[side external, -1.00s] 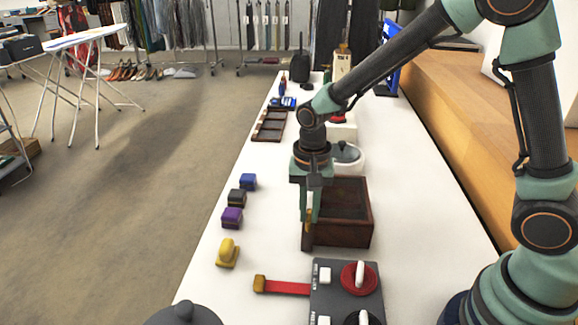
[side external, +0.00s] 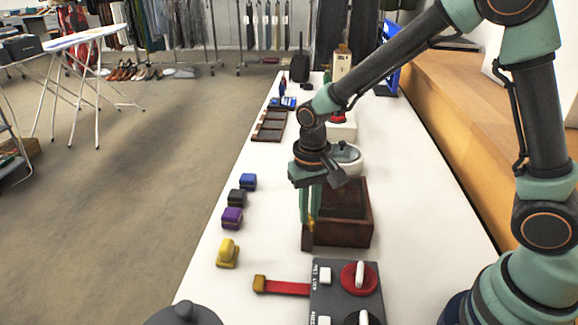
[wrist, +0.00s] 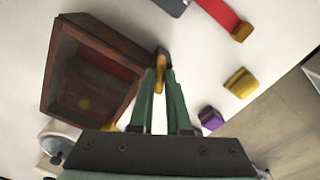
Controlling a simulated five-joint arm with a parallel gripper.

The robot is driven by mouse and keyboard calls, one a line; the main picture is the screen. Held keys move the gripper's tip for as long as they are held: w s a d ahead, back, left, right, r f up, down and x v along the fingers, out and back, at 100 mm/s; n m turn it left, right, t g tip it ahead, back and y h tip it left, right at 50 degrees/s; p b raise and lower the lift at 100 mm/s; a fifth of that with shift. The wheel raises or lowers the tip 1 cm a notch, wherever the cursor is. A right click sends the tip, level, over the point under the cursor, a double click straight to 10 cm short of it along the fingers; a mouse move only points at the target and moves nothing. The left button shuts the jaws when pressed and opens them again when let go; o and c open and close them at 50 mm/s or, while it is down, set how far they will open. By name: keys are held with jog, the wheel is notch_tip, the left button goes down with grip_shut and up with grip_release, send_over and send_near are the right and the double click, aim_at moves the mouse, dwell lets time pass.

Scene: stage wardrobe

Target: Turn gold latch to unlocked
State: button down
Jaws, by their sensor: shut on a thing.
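The gold latch (side external: 312,224) is at the near left corner of a dark reddish-brown box (side external: 350,236). In the wrist view the latch (wrist: 160,60) shows between my fingertips, beside the box's corner (wrist: 128,62). My gripper (side external: 310,216) points down and is shut on the latch; in the wrist view its green fingers (wrist: 161,76) converge on it. The fingers hide part of the latch, and I cannot tell its exact angle.
A grey panel (side external: 320,300) with a red dial (side external: 358,279) and a red lever (side external: 288,288) stands in front. Yellow (side external: 228,254), purple (side external: 232,218), black (side external: 237,198) and blue (side external: 248,181) blocks line the left side. A lidded white pot (side external: 352,160) is behind the box.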

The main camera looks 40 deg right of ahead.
aim_at(310, 215)
jog(key=n, duration=1.2)
dwell(0.6)
jog(key=c, duration=0.9)
grip_release()
notch_tip(310, 215, up, 12)
jog(key=shift+r, duration=0.1)
